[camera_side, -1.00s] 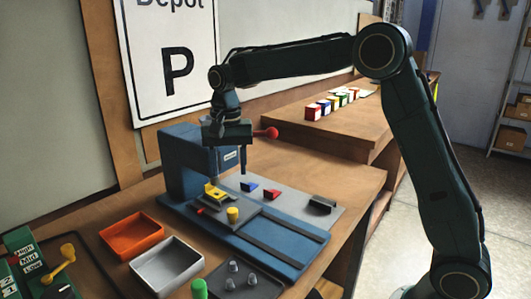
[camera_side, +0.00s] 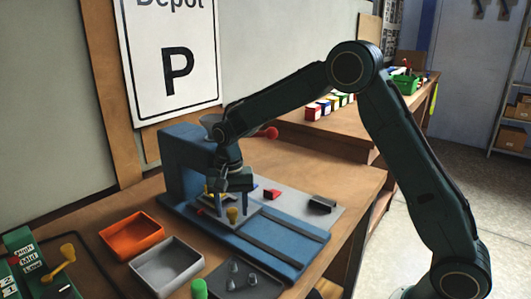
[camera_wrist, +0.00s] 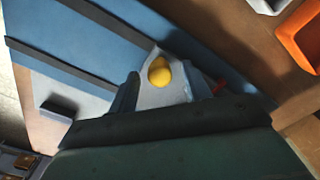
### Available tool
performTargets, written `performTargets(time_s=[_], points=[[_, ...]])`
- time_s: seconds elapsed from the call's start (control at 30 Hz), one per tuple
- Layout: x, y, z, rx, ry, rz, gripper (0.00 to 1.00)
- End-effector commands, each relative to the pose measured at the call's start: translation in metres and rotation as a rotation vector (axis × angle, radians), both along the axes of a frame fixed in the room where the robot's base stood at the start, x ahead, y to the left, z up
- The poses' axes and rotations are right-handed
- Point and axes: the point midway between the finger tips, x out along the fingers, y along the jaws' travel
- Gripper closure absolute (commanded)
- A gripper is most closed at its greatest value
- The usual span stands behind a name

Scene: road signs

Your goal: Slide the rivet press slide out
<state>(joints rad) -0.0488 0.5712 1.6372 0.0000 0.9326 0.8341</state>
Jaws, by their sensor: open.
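The blue rivet press (camera_side: 184,165) stands on the bench with its base rails running toward the front right. Its grey slide (camera_side: 245,207) lies on the base under the press head and carries a yellow knob (camera_side: 232,215). In the wrist view the yellow knob (camera_wrist: 159,72) stands on the slide (camera_wrist: 160,97) just ahead of my gripper. My gripper (camera_side: 237,193) is open, pointing down over the slide, with its fingers apart near the knob. I cannot tell whether a finger touches it. My gripper hides part of the slide's yellow piece.
An orange tray (camera_side: 131,232) and a grey tray (camera_side: 167,265) stand left of the press. A dark plate with grey rivets (camera_side: 252,280) lies in front. A red-ended lever (camera_side: 270,132) juts from the press. Red and black blocks sit on the grey plate behind.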

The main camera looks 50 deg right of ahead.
Motion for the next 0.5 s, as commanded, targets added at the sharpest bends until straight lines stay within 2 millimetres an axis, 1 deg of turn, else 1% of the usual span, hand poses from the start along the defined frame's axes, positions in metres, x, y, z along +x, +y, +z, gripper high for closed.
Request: performTargets(time_s=[0.3,0.37,0.5], points=[[-0.0003,0.0,-0.0019,0.0,0.0,0.0,0.51],[-0.0003,0.0,-0.0019,0.0,0.0,0.0,0.63],[-0.0002,-0.0001,-0.0018,0.0,0.0,0.0,0.91]])
